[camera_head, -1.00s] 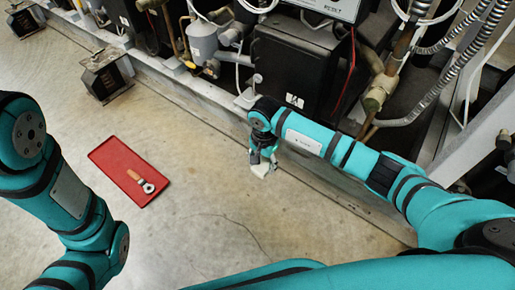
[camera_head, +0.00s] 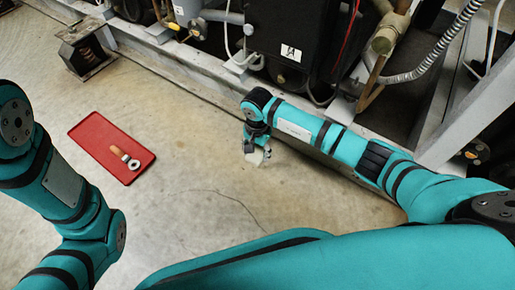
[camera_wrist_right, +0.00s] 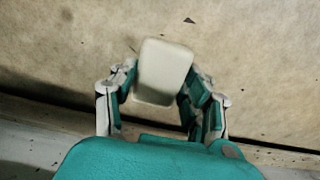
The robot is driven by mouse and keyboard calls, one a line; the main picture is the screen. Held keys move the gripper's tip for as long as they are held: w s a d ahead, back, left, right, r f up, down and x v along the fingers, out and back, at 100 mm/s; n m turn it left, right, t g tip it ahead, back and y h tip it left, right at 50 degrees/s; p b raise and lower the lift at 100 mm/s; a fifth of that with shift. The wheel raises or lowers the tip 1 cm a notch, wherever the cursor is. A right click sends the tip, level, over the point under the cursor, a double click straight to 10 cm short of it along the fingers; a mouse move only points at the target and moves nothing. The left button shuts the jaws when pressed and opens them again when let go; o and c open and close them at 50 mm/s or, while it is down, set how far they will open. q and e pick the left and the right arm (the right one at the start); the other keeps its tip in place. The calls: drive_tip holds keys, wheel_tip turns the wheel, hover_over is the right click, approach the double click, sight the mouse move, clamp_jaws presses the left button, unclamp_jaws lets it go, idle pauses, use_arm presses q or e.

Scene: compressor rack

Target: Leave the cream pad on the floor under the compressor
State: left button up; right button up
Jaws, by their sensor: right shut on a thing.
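The cream pad (camera_wrist_right: 165,72) is a pale rounded block between the two fingers of my right gripper (camera_wrist_right: 160,88) in the right wrist view. My right gripper is shut on it. In the head view the pad (camera_head: 255,158) shows small and pale below my right gripper (camera_head: 258,150), over the floor in front of the rack's rail. I cannot tell whether the pad touches the floor. The black compressor box (camera_head: 292,40) stands on the rack behind the gripper. My left arm is at the left edge; its gripper is out of the frame.
A red tray (camera_head: 90,128) with a wooden-handled tool (camera_head: 124,157) lies on the floor to the left. A grey rail (camera_head: 190,72) runs along the rack's front. A dark mount (camera_head: 85,50) stands at the upper left. The floor (camera_head: 190,210) around the pad is clear.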

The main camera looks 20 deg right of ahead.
drive_tip(key=shift+f, duration=0.2)
drive_tip(key=o, duration=1.2)
drive_tip(key=shift+c, duration=0.4)
wheel_tip(320, 180, up, 7)
drive_tip(key=p, duration=0.6)
drive_tip(key=shift+r, duration=0.15)
